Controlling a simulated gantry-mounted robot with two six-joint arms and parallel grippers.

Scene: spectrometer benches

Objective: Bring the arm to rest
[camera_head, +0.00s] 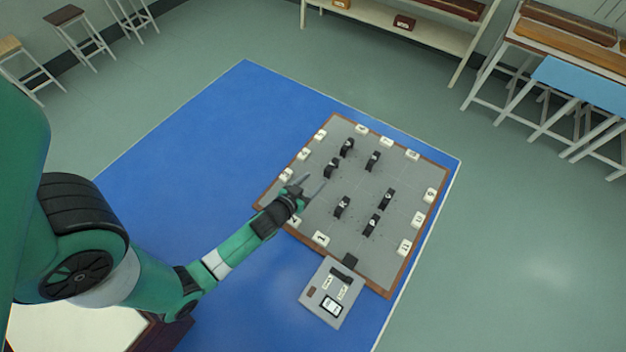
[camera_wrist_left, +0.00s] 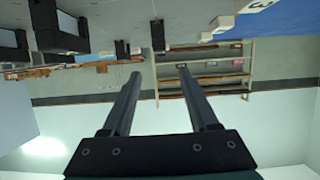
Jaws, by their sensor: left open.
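My left gripper (camera_head: 312,186) reaches in from the left on a green arm, over the near left part of a grey board (camera_head: 320,207) with a brown rim. Its two fingers are apart with nothing between them. In the left wrist view my left gripper (camera_wrist_left: 158,72) also shows two separate dark fingers and an empty gap; the room appears upside down there. My right gripper is in neither view.
Several black holders, one of them here (camera_head: 342,207), stand on the board, with white numbered blocks (camera_head: 320,239) along its edges. A grey instrument box (camera_head: 318,304) sits at the board's near edge. The blue mat (camera_head: 190,170) is clear left of the board.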

